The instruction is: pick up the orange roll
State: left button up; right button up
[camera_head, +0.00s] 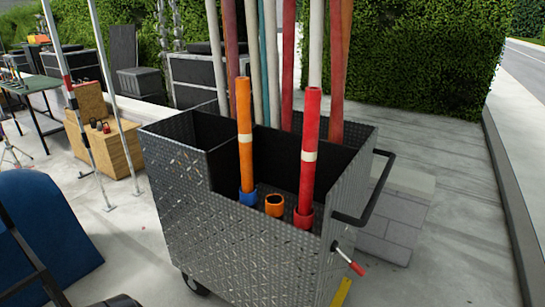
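The orange roll (243,115) is a long upright tube with a pale band around its middle. It stands in the front compartment of a dark diamond-plate metal cart (215,240), with its lower end at a blue ring (248,197). Its upper half rises above the cart's rim. A red roll (311,115) with a pale band stands to its right in a red ring (303,218). Between them is an empty orange ring (275,206). Neither of my grippers shows in the head view.
Several taller tubes stand in the cart's rear section. A black handle (375,195) juts out on the cart's right, above grey blocks (390,228). A wooden box (108,145) and poles stand at left, and a blue curved object (45,225) at lower left. Pavement at right is open.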

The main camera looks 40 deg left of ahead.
aim_at(242, 83)
jog(key=u, duration=1.65)
jog(key=l+u, duration=0.25)
jog(key=u, duration=0.15)
jog(key=i+l+u, duration=0.1)
jog(key=l+u, duration=0.25)
jog(key=j, duration=0.1)
